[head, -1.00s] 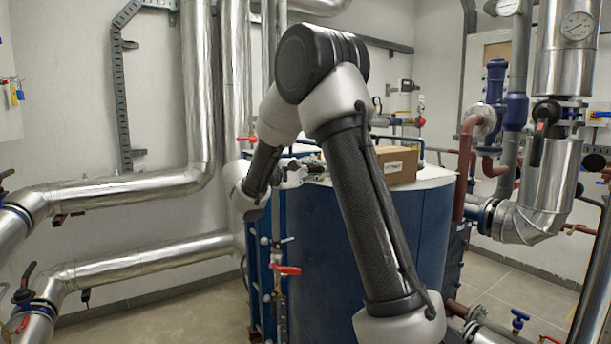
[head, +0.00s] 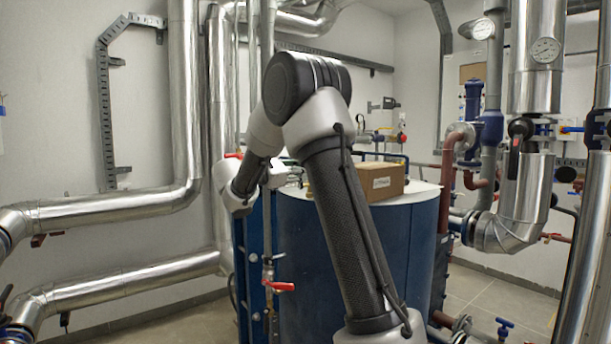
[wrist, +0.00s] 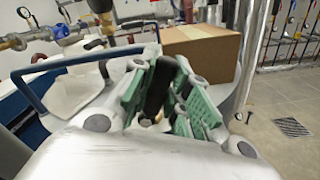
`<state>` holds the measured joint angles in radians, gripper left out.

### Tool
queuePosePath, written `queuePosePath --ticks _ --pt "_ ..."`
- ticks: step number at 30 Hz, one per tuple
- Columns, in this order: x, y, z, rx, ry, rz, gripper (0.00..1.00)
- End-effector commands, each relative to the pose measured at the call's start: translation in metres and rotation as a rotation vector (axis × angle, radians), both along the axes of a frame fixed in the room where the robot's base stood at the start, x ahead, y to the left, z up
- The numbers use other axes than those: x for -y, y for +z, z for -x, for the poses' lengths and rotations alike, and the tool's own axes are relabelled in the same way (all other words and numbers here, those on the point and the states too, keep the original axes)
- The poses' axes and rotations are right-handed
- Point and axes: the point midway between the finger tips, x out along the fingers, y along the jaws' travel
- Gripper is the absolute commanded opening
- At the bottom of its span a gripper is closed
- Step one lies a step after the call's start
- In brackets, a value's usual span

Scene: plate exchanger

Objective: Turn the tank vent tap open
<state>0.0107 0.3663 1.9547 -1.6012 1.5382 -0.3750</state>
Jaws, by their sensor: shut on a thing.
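The blue tank (head: 310,235) with a white top stands in the middle of the head view, behind my arm. In the wrist view, my gripper (wrist: 160,95) is over the tank's top, its green-padded fingers on either side of a dark upright piece (wrist: 157,88). This piece looks like the handle of the tank vent tap and is gripped between the pads. Its lower part and the tap's body are hidden by the fingers. In the head view my arm covers most of the gripper, so the tap cannot be made out there.
A cardboard box (head: 383,181) sits on the tank top, close beside my gripper. A blue rail (wrist: 75,66) runs near the fingers at left. A red-handled valve (head: 280,286) is on a pipe at the tank's left front. Silver pipes (head: 110,208) fill the left side.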

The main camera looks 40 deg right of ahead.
Motion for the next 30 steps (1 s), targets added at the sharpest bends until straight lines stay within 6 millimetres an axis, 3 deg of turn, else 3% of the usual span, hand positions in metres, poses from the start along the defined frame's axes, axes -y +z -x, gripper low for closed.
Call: queuePosePath --ticks 15,30 --pt "-0.001 0.004 -0.023 -0.374 0.002 0.011 0.00" --pt "-0.002 0.004 -0.028 -0.464 0.002 0.014 0.00"
